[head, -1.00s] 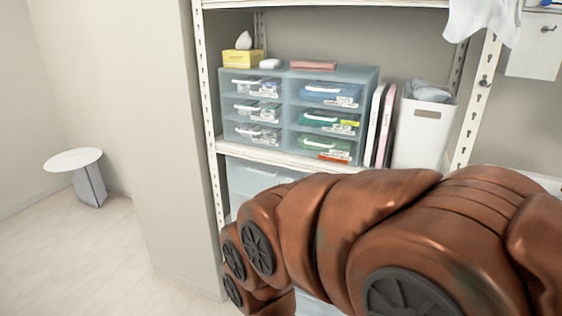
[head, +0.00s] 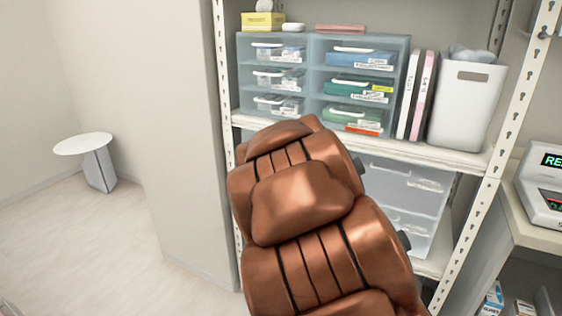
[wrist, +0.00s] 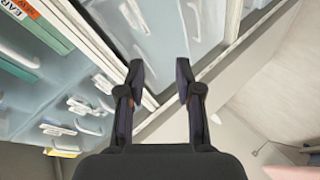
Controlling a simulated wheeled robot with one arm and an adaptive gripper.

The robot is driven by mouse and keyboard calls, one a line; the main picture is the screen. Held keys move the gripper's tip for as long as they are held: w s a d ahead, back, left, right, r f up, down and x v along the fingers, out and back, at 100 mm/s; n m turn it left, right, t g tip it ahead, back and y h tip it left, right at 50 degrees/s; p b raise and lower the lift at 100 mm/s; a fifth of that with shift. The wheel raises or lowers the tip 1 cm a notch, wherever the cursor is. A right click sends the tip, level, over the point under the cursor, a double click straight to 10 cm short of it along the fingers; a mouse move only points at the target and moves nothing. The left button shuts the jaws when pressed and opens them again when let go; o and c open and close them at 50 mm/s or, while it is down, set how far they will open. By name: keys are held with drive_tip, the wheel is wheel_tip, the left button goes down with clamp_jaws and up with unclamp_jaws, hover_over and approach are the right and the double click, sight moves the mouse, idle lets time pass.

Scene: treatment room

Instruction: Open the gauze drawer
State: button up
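The pale blue drawer unit (head: 309,80) stands on the middle shelf in the head view, with two columns of clear-fronted drawers, white handles and small labels. I cannot read which label says gauze. The left column's drawers (head: 277,77) hold white and pale packs; the right column's hold blue and green contents. All drawers in view look shut. In the wrist view, several drawer handles (wrist: 72,129) show at a slant on the left. My gripper (wrist: 160,72) is open and empty, apart from the drawers. In the head view the gripper is hidden behind my copper arm.
A yellow tissue box (head: 263,21) sits on the unit. Binders (head: 414,95) and a white bin (head: 467,105) stand right of it. Larger clear drawers (head: 405,190) are below the shelf (head: 440,150). A metal upright (head: 222,110) borders the left; a stool (head: 84,145) stands farther left.

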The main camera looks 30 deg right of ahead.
drive_tip(key=w+d+f+n+t+y+b, duration=0.1)
drive_tip(key=w+d+n+t+b, duration=0.1)
drive_tip(key=w, duration=0.5)
drive_tip(key=w+d+f+n+t+y+b, duration=0.1)
drive_tip(key=w+d+n+t+b, duration=0.1)
drive_tip(key=w+n, duration=0.4)
drive_tip(key=w+d+f+n+t+y+b, duration=0.1)
drive_tip(key=w+d+n+t+b, duration=0.1)
drive_tip(key=w, duration=0.7)
drive_tip(key=shift+d+n+t+b, duration=0.25)
drive_tip(key=shift+n+t+b, duration=0.65)
drive_tip(key=shift+t, duration=0.8)
drive_tip(key=shift+f, duration=0.1)
clamp_jaws()
drive_tip(key=shift+s, duration=0.1)
